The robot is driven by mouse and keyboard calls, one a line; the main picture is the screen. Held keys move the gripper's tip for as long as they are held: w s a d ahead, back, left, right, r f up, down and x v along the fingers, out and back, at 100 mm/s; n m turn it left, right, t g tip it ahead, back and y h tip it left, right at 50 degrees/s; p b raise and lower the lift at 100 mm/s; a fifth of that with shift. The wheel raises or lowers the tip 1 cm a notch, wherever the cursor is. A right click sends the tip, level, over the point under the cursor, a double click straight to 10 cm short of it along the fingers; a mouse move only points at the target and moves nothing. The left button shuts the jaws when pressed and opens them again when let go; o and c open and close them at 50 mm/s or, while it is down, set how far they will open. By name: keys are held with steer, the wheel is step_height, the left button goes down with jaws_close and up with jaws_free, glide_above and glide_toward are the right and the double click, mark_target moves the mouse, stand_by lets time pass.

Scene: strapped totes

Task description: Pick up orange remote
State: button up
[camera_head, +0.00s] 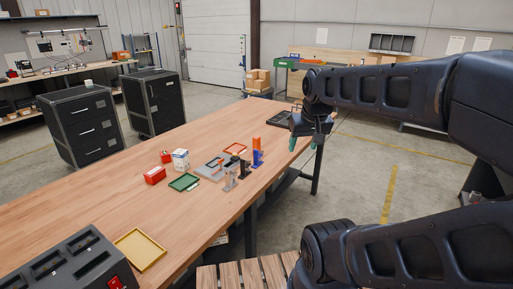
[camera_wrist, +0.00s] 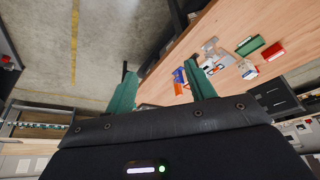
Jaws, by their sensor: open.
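A small upright orange piece (camera_head: 256,143), which may be the orange remote, stands at a blue holder (camera_head: 257,158) near the table's right edge. In the wrist view the orange piece (camera_wrist: 178,88) and blue holder (camera_wrist: 179,75) show between my fingers but farther off. It is too small to tell its exact shape. My gripper (camera_head: 306,141) has green fingers, is open and empty, and hangs off the table's right edge, to the right of the blue holder. My gripper also shows in the wrist view (camera_wrist: 159,70).
A dark tray (camera_head: 279,119) lies at the far end. The table's left middle is clear.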

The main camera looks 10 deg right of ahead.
steer(key=w+r+m, duration=0.3)
steer(key=w, duration=1.3)
steer(key=m+g+h, duration=0.2)
steer(key=m+h, duration=0.1)
steer(key=m, duration=0.4)
glide_above(256, 136)
steer(key=s+a, duration=0.2)
step_height(256, 136, down, 21)
steer(key=x, duration=0.5)
steer(key=shift+w+f, duration=0.15)
steer(key=shift+s+x, duration=0.15)
steer(key=shift+x, duration=1.15)
steer(key=shift+s+x, duration=0.15)
steer(key=shift+x, duration=1.2)
steer(key=c, duration=1.1)
